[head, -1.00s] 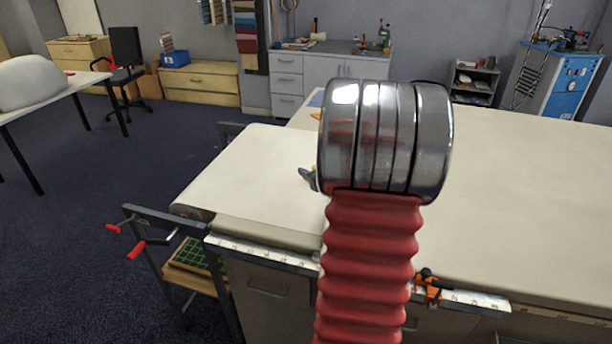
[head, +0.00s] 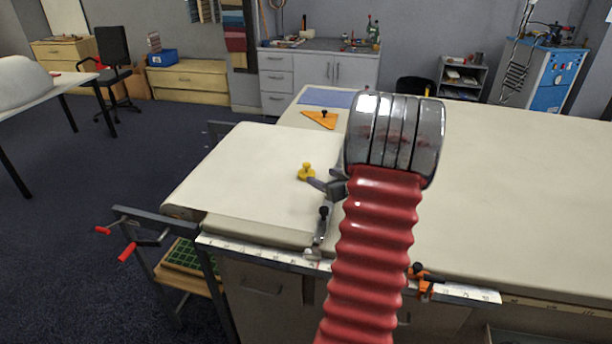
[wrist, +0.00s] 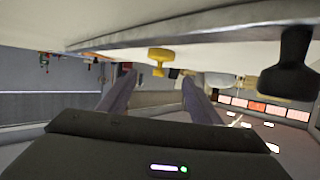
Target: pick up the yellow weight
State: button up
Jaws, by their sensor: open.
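The yellow weight (head: 306,172), a small knobbed piece, stands upright on the pale cloth near the table's left part. My gripper (head: 322,186) is just right of it in the head view, low over the cloth and partly hidden behind my arm. In the wrist view, which looks upside down, the yellow weight (wrist: 160,57) shows in the gap between the two open fingers of my gripper (wrist: 160,80), seemingly beyond the tips. The fingers do not touch it in that view.
A black-knobbed tool (head: 320,228) stands near the front edge; a dark knob (wrist: 292,65) is at right in the wrist view. An orange triangle (head: 321,119) and blue sheet (head: 327,97) lie farther back. An orange clamp (head: 424,281) grips the front edge. Cloth left of the weight is clear.

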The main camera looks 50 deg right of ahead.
aim_at(308, 170)
jog(key=x, duration=0.6)
jog(key=shift+w+d, duration=0.1)
jog(key=shift+w, duration=0.15)
jog(key=shift+x, duration=2.6)
jog(key=c, duration=1.3)
jog(key=shift+r, duration=0.2)
notch_tip(308, 170, up, 10)
jog(key=shift+f, duration=0.1)
